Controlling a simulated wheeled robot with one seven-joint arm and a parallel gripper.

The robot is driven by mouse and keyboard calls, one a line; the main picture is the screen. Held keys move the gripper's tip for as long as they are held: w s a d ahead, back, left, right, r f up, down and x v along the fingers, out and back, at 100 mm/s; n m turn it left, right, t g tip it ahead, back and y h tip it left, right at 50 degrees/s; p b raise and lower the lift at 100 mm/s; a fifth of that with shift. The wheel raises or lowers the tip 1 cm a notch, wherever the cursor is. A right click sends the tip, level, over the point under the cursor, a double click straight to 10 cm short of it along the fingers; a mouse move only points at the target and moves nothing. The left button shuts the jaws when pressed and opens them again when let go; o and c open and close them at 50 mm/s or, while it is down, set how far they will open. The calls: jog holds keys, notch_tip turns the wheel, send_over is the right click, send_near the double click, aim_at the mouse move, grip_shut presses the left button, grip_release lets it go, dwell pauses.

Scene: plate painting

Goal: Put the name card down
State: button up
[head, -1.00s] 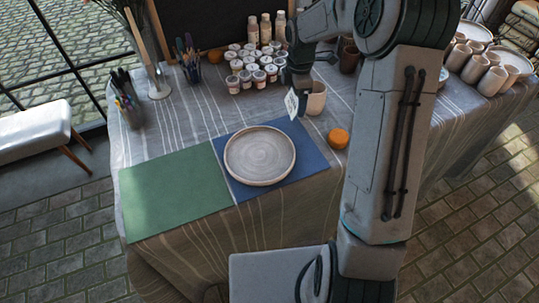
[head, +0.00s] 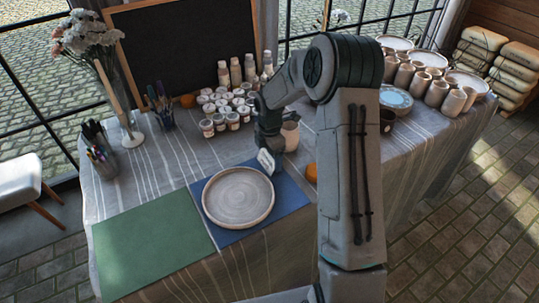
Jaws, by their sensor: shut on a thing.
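The name card (head: 266,161) is small and white and shows at the back right of the plate, over the blue mat's far edge. My gripper (head: 268,149) is shut on it and points down. I cannot tell whether the card touches the mat or the plate rim. The round beige plate (head: 238,197) lies on the blue mat (head: 288,195). The fingertips are too small and partly hidden to see in detail.
A green mat (head: 150,245) lies empty left of the plate. A beige mug (head: 291,136) stands close behind my gripper. An orange fruit (head: 312,173) is partly hidden by my arm. Paint pots (head: 220,121), bottles (head: 236,71) and brush holders (head: 161,118) stand farther back.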

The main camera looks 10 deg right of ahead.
jog(key=shift+f, duration=0.1)
jog(key=shift+f, duration=0.15)
jog(key=o, duration=0.8)
jog(key=shift+c, duration=0.2)
notch_tip(320, 180, up, 12)
jog(key=s+r+m+t+h, duration=0.1)
jog(key=s+r+m, duration=0.8)
jog(key=s, duration=0.5)
jog(key=s+m+t+y, duration=0.1)
jog(key=s+m, duration=1.1)
jog(key=s, duration=0.2)
jog(key=shift+s+d+f+m+t, duration=0.2)
jog(key=shift+s+f+m+t, duration=0.1)
jog(key=shift+s+m+t, duration=0.1)
